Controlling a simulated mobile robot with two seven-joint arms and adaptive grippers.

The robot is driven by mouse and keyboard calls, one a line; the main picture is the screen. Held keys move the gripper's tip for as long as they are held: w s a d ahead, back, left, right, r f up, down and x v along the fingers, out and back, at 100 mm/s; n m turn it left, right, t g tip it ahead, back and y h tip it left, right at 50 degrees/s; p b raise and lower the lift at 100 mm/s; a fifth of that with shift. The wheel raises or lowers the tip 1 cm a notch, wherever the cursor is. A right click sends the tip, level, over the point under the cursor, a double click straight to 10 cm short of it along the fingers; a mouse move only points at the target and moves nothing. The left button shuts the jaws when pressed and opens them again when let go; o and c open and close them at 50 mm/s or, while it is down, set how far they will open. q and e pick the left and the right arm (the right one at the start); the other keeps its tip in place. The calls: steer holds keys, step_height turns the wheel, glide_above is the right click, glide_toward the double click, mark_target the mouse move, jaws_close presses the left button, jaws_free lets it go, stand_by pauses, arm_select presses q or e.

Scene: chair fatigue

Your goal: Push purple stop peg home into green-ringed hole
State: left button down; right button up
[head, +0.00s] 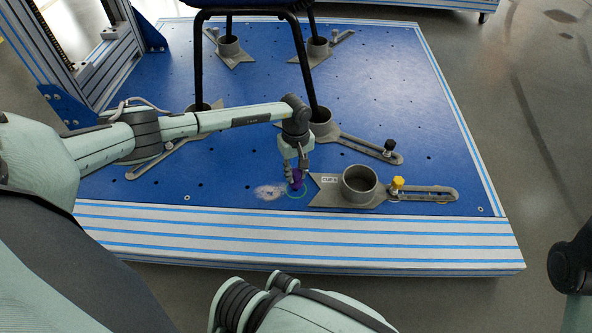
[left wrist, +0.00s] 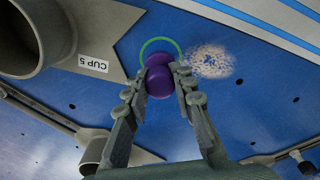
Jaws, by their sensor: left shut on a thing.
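The purple stop peg (head: 298,178) is upright or nearly so, at the green-ringed hole (head: 297,196) in the blue plate. My left gripper (head: 297,168) reaches down from above and is shut on the peg. In the left wrist view the purple peg (left wrist: 159,76) sits between the fingertips of the left gripper (left wrist: 158,88). There the green ring (left wrist: 158,40) shows as an arc beyond the peg, and the peg hides the hole itself. I cannot tell how deep the peg sits. My right gripper is not in view.
A grey cup labelled CUP 5 (head: 360,186) stands just right of the peg, with a slotted arm and yellow knob (head: 397,184). A black chair leg (head: 304,70) stands in another cup (head: 321,124) behind. A pale speckled patch (head: 270,192) lies left of the ring.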

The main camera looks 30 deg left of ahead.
arm_select(q)
steer(key=shift+f, duration=1.5)
steer(key=c, duration=1.2)
jaws_free()
step_height(320, 180, up, 12)
